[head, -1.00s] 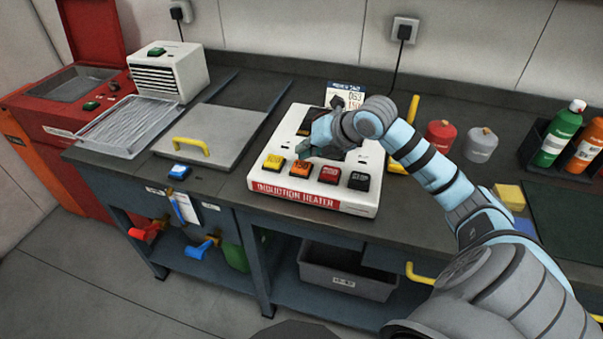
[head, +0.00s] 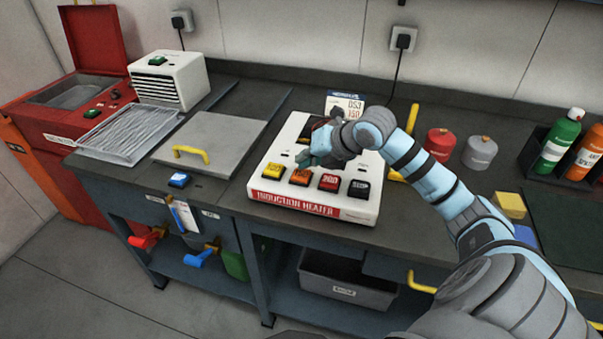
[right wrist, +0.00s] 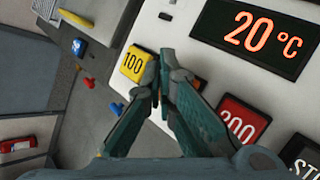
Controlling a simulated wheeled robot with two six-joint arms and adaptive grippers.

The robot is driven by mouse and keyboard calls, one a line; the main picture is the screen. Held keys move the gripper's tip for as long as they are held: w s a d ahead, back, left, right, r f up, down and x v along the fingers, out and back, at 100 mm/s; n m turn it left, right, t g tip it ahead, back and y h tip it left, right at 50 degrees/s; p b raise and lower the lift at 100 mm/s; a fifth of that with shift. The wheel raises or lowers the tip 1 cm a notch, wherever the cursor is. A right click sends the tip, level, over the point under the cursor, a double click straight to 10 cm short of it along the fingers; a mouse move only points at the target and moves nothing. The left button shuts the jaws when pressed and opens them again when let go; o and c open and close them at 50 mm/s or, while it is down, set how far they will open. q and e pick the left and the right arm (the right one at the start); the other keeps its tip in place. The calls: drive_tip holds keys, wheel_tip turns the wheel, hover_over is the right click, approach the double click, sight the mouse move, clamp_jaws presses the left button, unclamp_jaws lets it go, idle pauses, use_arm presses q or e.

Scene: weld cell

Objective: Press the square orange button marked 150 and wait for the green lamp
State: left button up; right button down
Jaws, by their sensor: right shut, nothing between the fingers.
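The white induction heater (head: 262,184) stands on the bench with a row of square buttons: yellow, orange (head: 301,175), red and black. My right gripper (head: 305,161) is shut and empty, over the heater just behind the orange button. In the right wrist view, the shut fingertips (right wrist: 167,66) are between the yellow 100 button (right wrist: 133,62) and the red 200 button (right wrist: 240,119). They hide most of the orange button there, so contact cannot be told. The heater's display (right wrist: 258,34) reads 20 °C. No lit green lamp shows. My left gripper is out of view.
The black stop button (head: 359,188) is at the row's right end. A card reading 150 (head: 346,104) stands behind the heater. A grey plate with a yellow handle (head: 215,142) lies to the left. Red and grey canisters (head: 440,143) stand to the right.

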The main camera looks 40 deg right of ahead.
sight(304, 172)
drive_tip(key=shift+f, duration=0.1)
idle(0.4)
drive_tip(key=shift+f, duration=0.35)
drive_tip(key=shift+f, duration=0.5)
idle(0.6)
drive_tip(key=shift+r, duration=0.1)
drive_tip(key=shift+r+p, duration=0.8)
drive_tip(key=shift+r, duration=0.05)
wheel_tip(304, 172, up, 5)
drive_tip(key=p, duration=0.5)
drive_tip(key=shift+r, duration=0.1)
